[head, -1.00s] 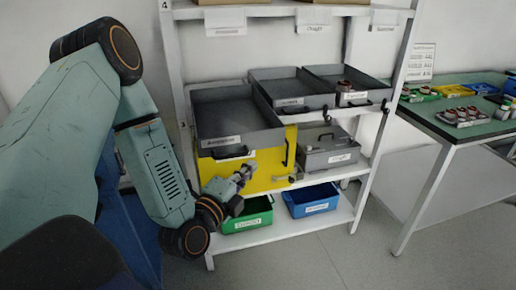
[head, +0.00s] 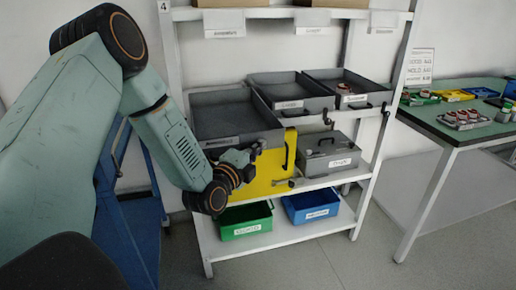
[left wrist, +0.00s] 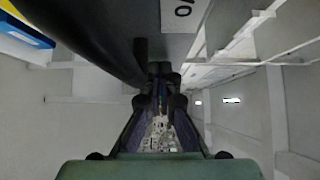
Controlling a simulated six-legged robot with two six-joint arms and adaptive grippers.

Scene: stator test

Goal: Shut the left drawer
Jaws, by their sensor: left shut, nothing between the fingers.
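The left drawer (head: 238,112) is a grey, empty tray pulled out toward me on the upper shelf level, above a yellow panel (head: 270,172). My left gripper (head: 252,153) is shut and empty at the lower front of this drawer, covering its handle and part of its front. Whether it touches the front, I cannot tell. In the left wrist view, the shut fingers (left wrist: 160,72) are close below a grey surface with a white label (left wrist: 183,12). A dark bar crosses beside them. My right gripper is not in view.
Two more grey drawers, the middle one (head: 292,104) and the right one (head: 348,100) with copper-coloured parts, also stand out. Below are a grey toolbox (head: 330,152), a green bin (head: 246,231) and a blue bin (head: 311,214). A workbench (head: 452,131) stands at the right.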

